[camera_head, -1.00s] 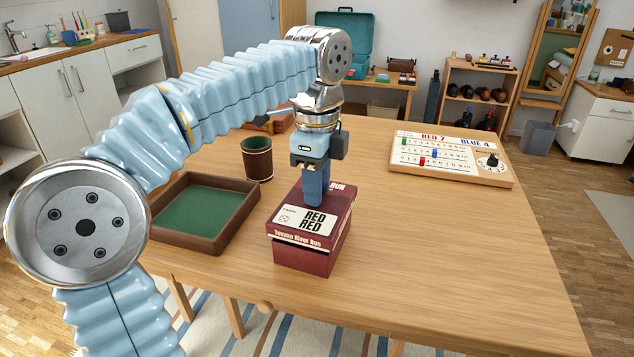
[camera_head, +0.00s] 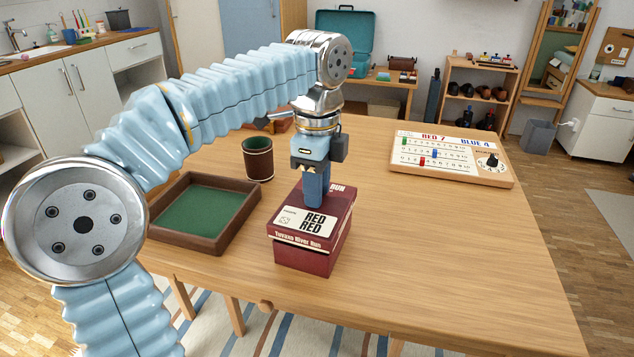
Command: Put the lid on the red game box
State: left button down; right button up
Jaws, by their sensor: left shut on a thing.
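The red game box (camera_head: 306,263) stands on the wooden table, a little below the middle of the view. Its dark red lid (camera_head: 300,240) with a cream "RED RED" label sits over its top, and the lower walls of the box show beneath the lid's edge. My left gripper (camera_head: 313,205) points down onto the lid from above and is shut on it. The fingers hide part of the lid's top, and the exact grip point is hard to see. My right gripper is not in view.
A brown tray with green lining (camera_head: 205,240) lies left of the box. A dark dice cup (camera_head: 258,160) stands behind it. A score board (camera_head: 450,160) lies at the back right. The table right of the box is clear.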

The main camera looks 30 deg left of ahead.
pick_arm(q)
jog(key=shift+f+b, duration=0.3)
jog(key=shift+f, duration=0.1)
jog(key=shift+f+b, duration=0.45)
jog(key=shift+f, duration=0.25)
jog(key=shift+f, duration=0.45)
dwell(0.5)
jog(key=c, duration=0.8)
grip_release()
jog(key=shift+r, duration=0.15)
